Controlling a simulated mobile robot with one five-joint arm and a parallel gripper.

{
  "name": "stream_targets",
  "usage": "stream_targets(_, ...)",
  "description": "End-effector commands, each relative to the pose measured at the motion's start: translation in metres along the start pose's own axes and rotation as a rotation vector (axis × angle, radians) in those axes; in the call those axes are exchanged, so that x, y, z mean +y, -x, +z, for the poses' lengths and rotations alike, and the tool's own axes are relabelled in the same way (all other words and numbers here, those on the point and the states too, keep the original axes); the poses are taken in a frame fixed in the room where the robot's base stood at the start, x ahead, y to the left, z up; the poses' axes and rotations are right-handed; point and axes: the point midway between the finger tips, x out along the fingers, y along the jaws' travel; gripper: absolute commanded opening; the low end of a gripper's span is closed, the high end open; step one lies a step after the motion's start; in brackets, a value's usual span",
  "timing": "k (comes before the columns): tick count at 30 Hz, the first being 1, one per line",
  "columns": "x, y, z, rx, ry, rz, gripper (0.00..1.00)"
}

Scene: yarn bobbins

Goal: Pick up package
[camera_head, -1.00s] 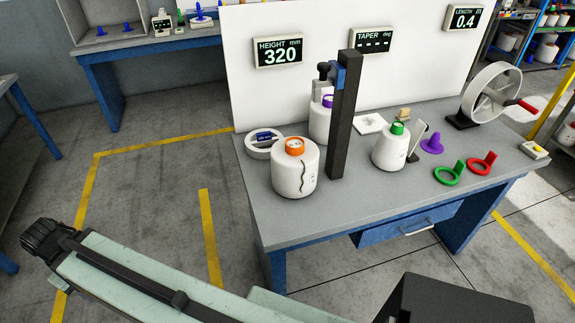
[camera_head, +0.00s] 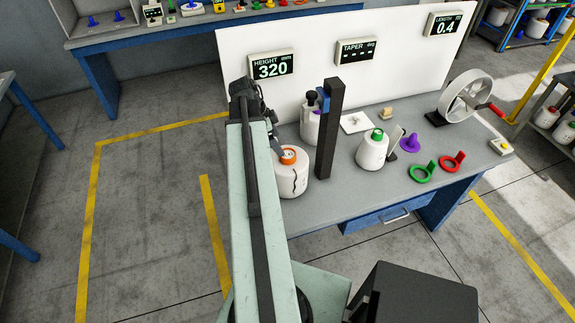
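Three white yarn packages stand upright on the grey workbench (camera_head: 400,205). The one with an orange top (camera_head: 292,183) is nearest me, at the bench's left front, and a dark wavy line runs down its side. One with a purple top (camera_head: 310,131) stands behind the black post, partly hidden. One with a green top (camera_head: 371,153) stands right of the post. My gripper (camera_head: 277,150) is at the end of my outstretched arm, beside the orange top's left edge. It is small and partly hidden by my arm, so I cannot tell whether it touches the package or is open.
A tall black post (camera_head: 329,135) rises close right of the orange-topped package. A green ring (camera_head: 423,172), a red ring (camera_head: 453,161), a purple cone (camera_head: 411,143) and a hand-cranked wheel (camera_head: 467,97) lie to the right. A white panel (camera_head: 415,62) backs the bench.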

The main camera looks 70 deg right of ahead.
Motion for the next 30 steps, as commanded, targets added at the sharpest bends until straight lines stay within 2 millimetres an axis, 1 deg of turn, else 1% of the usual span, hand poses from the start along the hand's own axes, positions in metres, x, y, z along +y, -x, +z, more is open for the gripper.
stream_targets(2,0.0,-0.006,0.002,0.0,0.001,0.0,0.81)
stream_targets(7,0.0,-0.029,0.004,-0.001,0.003,0.0,0.81)
stream_targets(11,0.0,-0.029,0.002,-0.001,0.006,-0.001,0.81)
stream_targets(13,0.001,-0.034,0.003,-0.001,0.006,-0.001,0.81)
stream_targets(21,0.003,-0.079,0.001,-0.001,0.007,-0.001,0.81)
stream_targets(23,0.003,-0.082,0.001,-0.001,0.008,-0.001,0.81)
stream_targets(29,0.003,-0.078,-0.001,-0.002,0.008,-0.002,0.81)
stream_targets(30,0.003,-0.078,-0.001,-0.001,0.009,-0.002,0.7)
